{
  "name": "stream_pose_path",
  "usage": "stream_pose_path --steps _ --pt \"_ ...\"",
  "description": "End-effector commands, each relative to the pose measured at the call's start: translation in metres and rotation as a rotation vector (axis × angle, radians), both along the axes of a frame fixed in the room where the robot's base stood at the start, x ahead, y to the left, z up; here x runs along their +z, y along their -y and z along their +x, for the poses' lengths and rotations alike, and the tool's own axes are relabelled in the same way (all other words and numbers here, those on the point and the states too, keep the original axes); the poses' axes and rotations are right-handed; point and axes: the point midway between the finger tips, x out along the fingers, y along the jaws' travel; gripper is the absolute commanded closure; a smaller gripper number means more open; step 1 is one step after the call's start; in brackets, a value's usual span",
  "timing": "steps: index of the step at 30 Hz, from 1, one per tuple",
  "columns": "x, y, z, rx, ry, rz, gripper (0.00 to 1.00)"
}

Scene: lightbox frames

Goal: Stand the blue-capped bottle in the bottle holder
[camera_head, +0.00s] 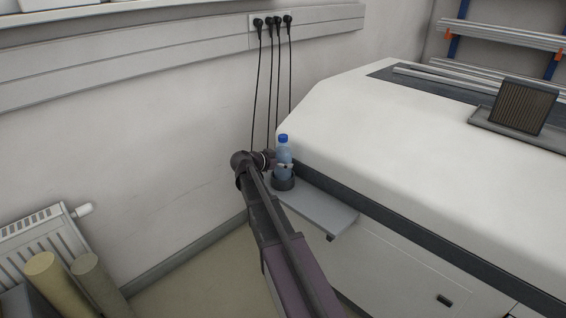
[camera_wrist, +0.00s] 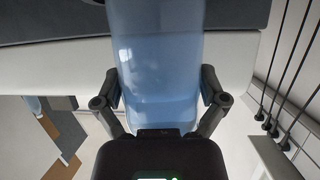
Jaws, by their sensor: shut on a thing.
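The bottle (camera_head: 284,155) is clear pale blue with a blue cap (camera_head: 283,138) and stands upright. My gripper (camera_head: 285,166) is shut on its body from the side. The dark round bottle holder (camera_head: 283,184) sits on the grey shelf, and the bottle's lower end is at the holder's opening. I cannot tell whether its base rests on the holder's bottom. In the wrist view the bottle (camera_wrist: 158,65) fills the middle, with my gripper's fingers (camera_wrist: 160,90) on both sides of it. The holder cannot be made out there.
The small grey shelf (camera_head: 325,212) is clear to the right of the holder. A large white machine (camera_head: 400,130) stands beside it. Black cables (camera_head: 272,85) hang down the wall behind. A radiator (camera_head: 40,238) and rolls (camera_head: 50,275) are at lower left.

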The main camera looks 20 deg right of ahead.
Motion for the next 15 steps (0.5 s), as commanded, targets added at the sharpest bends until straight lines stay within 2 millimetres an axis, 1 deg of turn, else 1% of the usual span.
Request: stream_pose_path --steps 1,2,15 --pt "-0.0009 -0.0001 0.0001 0.000 0.000 0.000 0.03" --pt "-0.0006 -0.0002 0.0001 0.000 0.000 0.000 0.00" --pt "0.0005 -0.0001 0.0001 0.000 0.000 0.000 0.00"
